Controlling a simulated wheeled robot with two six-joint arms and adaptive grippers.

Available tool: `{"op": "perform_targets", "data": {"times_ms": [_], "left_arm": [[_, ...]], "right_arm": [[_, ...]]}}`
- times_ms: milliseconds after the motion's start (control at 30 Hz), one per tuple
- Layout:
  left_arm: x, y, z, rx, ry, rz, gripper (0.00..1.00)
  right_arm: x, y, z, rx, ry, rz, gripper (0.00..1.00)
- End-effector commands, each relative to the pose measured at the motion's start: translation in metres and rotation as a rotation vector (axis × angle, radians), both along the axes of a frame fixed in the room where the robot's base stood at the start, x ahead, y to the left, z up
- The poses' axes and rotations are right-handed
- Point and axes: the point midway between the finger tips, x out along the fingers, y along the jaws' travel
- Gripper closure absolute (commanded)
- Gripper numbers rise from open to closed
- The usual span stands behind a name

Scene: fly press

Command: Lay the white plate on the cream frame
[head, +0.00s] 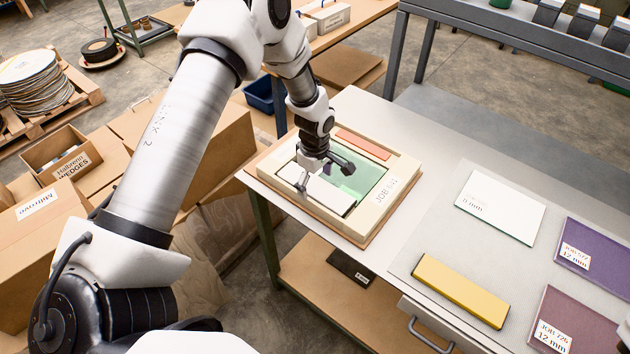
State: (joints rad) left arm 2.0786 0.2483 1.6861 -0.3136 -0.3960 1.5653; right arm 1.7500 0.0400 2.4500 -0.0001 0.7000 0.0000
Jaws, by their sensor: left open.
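The cream frame (378,208), with a JOB label, lies on a brown board at the left end of the light table. Inside it are a green sheet (372,177), an orange-red bar (363,145) and a white piece (328,194). A flat white plate (500,206) with a thickness label lies on the grey mat to the right, apart from the frame. My left gripper (325,172) is open over the frame, by the white piece and green sheet; it hides part of both. Whether it touches them I cannot tell. My right gripper is not in view.
A yellow bar (461,290), a purple plate (598,255) and a mauve plate (572,325) lie on the mat (425,262). Bare tabletop (425,135) runs along the back. Cardboard boxes (60,160) stand on the left.

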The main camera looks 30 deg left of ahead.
Motion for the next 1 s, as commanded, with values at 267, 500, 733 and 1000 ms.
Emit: {"op": "perform_targets", "data": {"times_ms": [267, 500, 733, 1000], "left_arm": [[0.001, 0.000, 0.018, 0.000, -0.002, 0.001, 0.06], [0.001, 0.000, 0.078, 0.000, -0.005, 0.001, 0.06], [0.000, 0.000, 0.116, 0.000, -0.001, 0.000, 0.06], [0.000, 0.000, 0.120, 0.000, 0.001, 0.000, 0.06]], "right_arm": [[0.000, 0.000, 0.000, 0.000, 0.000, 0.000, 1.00], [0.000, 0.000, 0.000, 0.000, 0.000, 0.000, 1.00], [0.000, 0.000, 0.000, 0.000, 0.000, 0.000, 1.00], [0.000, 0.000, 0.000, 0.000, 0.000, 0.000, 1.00]]}}
